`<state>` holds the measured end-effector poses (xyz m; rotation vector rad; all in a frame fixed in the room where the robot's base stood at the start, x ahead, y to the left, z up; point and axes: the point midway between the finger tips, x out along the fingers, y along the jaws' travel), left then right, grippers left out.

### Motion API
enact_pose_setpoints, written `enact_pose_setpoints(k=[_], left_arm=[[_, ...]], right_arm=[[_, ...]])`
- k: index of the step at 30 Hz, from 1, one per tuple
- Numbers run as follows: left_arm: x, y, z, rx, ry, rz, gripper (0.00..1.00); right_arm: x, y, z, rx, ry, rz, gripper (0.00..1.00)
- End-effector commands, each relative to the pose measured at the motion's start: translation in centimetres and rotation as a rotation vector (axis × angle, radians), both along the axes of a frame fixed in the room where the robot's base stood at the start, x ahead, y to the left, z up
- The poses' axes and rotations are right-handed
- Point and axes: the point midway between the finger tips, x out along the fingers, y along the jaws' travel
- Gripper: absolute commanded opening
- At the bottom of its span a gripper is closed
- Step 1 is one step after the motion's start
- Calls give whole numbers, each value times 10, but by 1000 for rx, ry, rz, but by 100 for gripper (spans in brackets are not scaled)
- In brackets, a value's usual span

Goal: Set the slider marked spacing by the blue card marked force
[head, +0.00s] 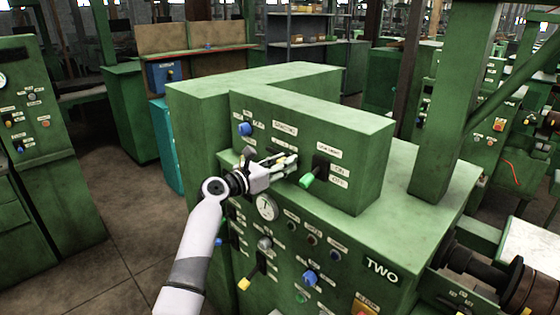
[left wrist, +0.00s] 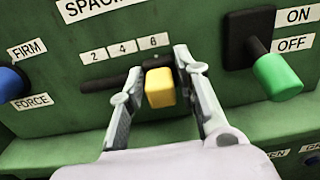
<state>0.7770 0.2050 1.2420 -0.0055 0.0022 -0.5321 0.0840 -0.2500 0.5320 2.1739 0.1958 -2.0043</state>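The spacing slider has a yellow knob (left wrist: 160,88) on a dark slot under the labels 2, 4 and 6. The knob sits at the right end, below the 6. My left gripper (left wrist: 158,66) is open, with one finger on each side of the knob. Gaps show between the fingers and the knob. In the head view my left gripper (head: 286,163) reaches the front of the green machine and covers most of the slider. I cannot make out a blue card marked force. My right gripper is not in view.
Left of the slider is a blue knob (left wrist: 12,83) labelled FIRM and FORCE. Close on the right is a green-tipped lever (left wrist: 276,76) labelled ON and OFF. Below, the machine's lower panel (head: 330,250) carries a gauge and several knobs. The floor (head: 110,250) at left is clear.

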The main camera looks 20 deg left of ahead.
Motion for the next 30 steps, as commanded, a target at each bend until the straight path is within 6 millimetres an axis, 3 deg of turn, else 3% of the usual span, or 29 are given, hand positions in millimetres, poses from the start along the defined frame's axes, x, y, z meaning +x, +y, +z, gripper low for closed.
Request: enact_pose_setpoints(k=[6,20,26,30], left_arm=[[0,1,-1,-1,1,3,42],[-2,5,0,-1,-2,8,42],[-22,17,-1,-1,-2,9,42],[-48,32,-1,0,-1,9,42]], right_arm=[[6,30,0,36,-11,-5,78],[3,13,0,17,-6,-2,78],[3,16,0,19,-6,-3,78],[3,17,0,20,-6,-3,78]])
